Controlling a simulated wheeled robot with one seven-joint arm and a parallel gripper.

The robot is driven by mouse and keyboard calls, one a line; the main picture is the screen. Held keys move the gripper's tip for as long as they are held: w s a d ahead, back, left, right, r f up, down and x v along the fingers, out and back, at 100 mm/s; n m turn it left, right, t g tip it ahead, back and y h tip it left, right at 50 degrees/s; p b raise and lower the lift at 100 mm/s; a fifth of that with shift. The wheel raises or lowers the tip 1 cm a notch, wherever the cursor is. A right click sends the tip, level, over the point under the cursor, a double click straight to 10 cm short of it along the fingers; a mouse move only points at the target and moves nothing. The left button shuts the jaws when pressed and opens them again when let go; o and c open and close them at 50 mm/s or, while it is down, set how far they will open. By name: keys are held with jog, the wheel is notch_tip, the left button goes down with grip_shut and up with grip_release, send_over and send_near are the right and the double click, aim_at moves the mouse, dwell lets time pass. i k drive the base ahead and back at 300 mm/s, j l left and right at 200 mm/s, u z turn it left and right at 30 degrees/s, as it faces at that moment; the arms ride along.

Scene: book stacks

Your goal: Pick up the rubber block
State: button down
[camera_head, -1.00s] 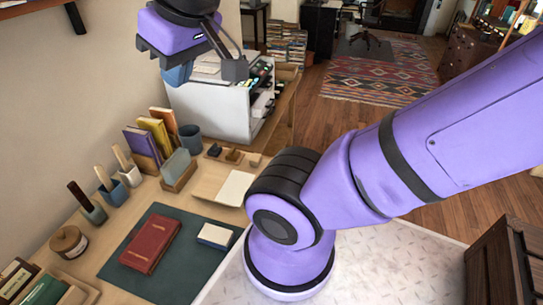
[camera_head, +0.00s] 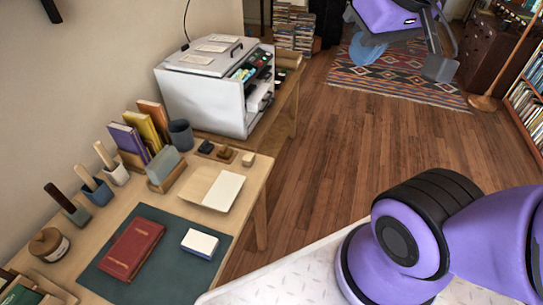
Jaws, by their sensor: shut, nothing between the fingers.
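A small block with a white top and a blue side (camera_head: 200,243) lies on the dark green mat (camera_head: 163,213), right of the red book. It may be the rubber block; I cannot tell for certain. Several smaller blocks, one of them pale (camera_head: 248,159), sit at the desk's back edge and could also fit the name. My gripper (camera_head: 405,58) is at the top right, partly cut off by the picture edge, over the floor and rug and well away from the desk. It is shut and holds nothing.
The desk also bears a red book (camera_head: 132,248), a cream notepad (camera_head: 222,191), upright books (camera_head: 142,130), brush holders, a dark cup (camera_head: 180,136) and a round jar (camera_head: 48,244). A white cabinet (camera_head: 205,98) stands behind. The wooden floor (camera_head: 325,150) to the right is open.

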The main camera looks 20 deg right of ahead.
aim_at(249, 160)
jog(key=u, duration=2.3)
jog(key=z, duration=2.3)
jog(key=i+l+z, duration=0.25)
jog(key=i+l, duration=0.15)
jog(key=i, duration=0.2)
